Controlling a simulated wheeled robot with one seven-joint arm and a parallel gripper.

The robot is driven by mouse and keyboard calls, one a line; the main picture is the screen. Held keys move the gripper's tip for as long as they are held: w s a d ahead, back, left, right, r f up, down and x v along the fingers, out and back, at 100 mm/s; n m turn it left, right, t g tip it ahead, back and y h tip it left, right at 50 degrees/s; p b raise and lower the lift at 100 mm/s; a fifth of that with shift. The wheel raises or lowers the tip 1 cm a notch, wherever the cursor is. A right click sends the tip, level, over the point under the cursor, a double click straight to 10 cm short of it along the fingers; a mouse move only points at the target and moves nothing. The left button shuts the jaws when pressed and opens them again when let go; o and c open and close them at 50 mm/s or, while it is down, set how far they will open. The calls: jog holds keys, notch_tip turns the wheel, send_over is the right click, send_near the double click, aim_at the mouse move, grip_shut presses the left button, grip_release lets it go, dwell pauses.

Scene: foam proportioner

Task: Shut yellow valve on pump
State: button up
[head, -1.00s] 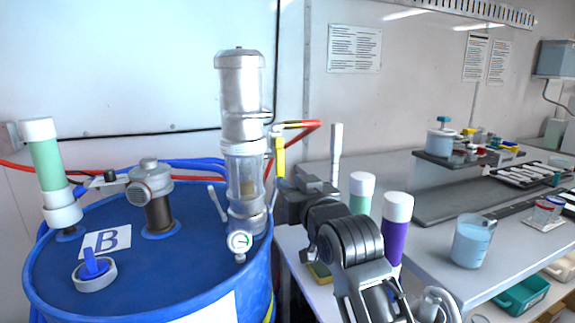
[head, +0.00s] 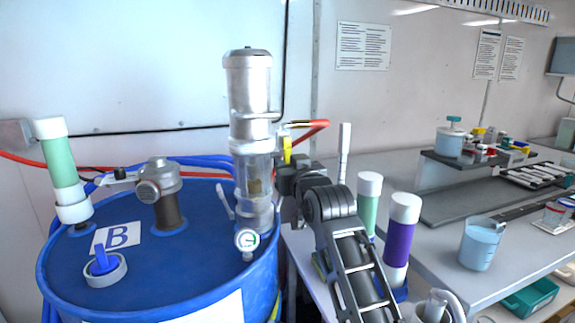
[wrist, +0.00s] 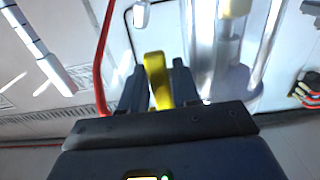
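The yellow valve handle (head: 287,148) hangs on the right side of the clear-and-metal pump (head: 252,140), below the start of a red hose. My gripper (head: 290,176) is at the handle's lower part in the head view and hides its lower end. In the wrist view the yellow handle (wrist: 158,80) stands between the two dark fingers of my gripper (wrist: 158,88), one on each side.
The pump stands on a blue drum (head: 150,270) marked B, with a gauge (head: 247,240) low on the pump. Green-and-white (head: 368,205) and purple-and-white (head: 400,235) cylinders stand close right of my arm. The red hose (wrist: 104,60) runs near my left finger in the wrist view.

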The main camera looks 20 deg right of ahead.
grip_shut()
dwell(0.3)
dwell(0.3)
jog(key=d+r+n, duration=0.4)
jog(key=d+n, duration=0.1)
jog(key=n, duration=1.1)
jog(key=shift+r, duration=0.15)
jog(key=shift+n, duration=0.3)
dwell(0.4)
